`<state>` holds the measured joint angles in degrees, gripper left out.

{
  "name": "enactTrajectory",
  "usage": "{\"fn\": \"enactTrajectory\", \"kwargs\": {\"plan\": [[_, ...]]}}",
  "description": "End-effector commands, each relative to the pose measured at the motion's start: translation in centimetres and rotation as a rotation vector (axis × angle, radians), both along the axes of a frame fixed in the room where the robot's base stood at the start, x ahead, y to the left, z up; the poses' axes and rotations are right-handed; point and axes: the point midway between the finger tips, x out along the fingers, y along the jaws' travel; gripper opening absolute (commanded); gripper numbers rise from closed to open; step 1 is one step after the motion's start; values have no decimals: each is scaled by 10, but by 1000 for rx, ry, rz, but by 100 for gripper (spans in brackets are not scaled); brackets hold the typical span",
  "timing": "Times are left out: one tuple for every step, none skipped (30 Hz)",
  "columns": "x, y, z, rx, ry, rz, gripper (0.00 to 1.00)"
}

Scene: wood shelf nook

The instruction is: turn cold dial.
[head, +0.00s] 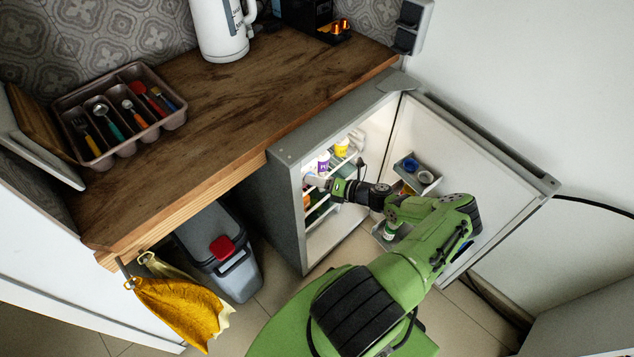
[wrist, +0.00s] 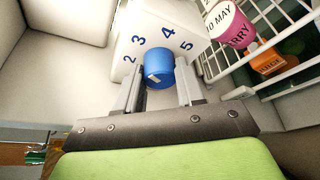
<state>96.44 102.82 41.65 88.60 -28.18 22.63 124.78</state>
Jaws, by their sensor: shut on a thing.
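The cold dial (wrist: 159,68) is a blue knob with a pale pointer mark, on a white box (wrist: 185,22) printed with dark numbers; 2, 3, 4 and 5 show around it. My gripper (wrist: 160,82) has its two grey fingers on either side of the knob and is shut on it. In the head view my gripper (head: 318,182) reaches into the open fridge (head: 287,205), near the left inner wall. The dial cannot be made out in the head view.
The fridge door (head: 470,160) stands open to the right, with items in its racks. A wire shelf (wrist: 262,55) holding a pink-and-white tub (wrist: 230,25) and an orange carton (wrist: 268,61) is close right of my gripper. The wooden counter (head: 240,95) lies above.

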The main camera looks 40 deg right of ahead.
Motion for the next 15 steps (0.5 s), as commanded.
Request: {"fn": "enactTrajectory", "kwargs": {"plan": [[-1,-1,-1,3,3,-2,7],[-1,-1,-1,4,3,-1,7],[-1,-1,-1,5,3,-1,7],[-1,-1,-1,5,3,-1,7],[-1,-1,-1,5,3,-1,7],[-1,-1,-1,5,3,-1,7],[-1,-1,-1,5,3,-1,7],[-1,-1,-1,5,3,-1,7],[-1,-1,-1,5,4,-2,7],[-1,-1,-1,4,4,-2,7],[-1,-1,-1,4,4,-2,7],[-1,-1,-1,4,4,-2,39],[-1,-1,-1,4,4,-2,44],[-1,-1,-1,4,4,-2,48],[-1,-1,-1,4,2,-2,55]]}}
